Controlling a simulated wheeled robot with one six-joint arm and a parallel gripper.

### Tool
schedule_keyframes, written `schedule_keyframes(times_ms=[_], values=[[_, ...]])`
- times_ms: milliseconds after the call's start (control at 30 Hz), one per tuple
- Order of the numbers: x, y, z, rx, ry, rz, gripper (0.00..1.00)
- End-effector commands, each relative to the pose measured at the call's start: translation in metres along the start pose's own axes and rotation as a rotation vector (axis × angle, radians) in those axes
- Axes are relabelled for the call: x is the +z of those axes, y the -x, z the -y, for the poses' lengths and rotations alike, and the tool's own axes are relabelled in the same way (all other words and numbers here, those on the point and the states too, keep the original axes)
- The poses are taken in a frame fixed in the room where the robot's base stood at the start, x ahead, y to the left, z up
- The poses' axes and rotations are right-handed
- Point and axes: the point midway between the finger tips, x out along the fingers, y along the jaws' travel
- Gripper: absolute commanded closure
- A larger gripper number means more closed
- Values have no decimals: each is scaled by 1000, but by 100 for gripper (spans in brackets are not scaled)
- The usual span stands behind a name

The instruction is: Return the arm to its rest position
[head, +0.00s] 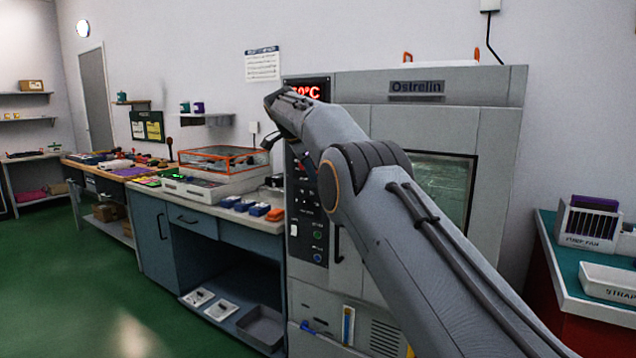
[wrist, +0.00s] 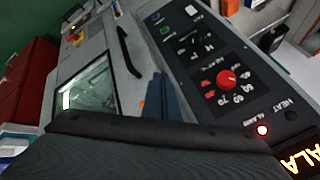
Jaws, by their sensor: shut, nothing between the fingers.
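My arm reaches up across the front of the grey Ostrelin oven (head: 456,118) in the head view, bent at its elbow. Its far end is by the oven's display (head: 308,90), hiding part of it. My gripper is hard to make out there. In the wrist view my gripper's dark fingers (wrist: 160,80) show together, shut and empty, in front of the oven. I cannot tell the distance between fingers and panel.
A blue bench (head: 150,222) with a clear-lidded orange-edged box (head: 222,158) stands left of the oven. A teal-topped red cabinet (head: 550,232) with a strap bin (head: 607,282) stands at the right. The green floor (head: 70,290) at left is clear.

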Motion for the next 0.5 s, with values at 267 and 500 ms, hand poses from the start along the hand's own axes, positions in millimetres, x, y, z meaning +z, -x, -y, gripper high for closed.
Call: schedule_keyframes(times_ms=[267, 500], values=[[4, 21, 9, 0, 1, 1, 100], [6, 26, 10, 1, 1, 1, 100]])
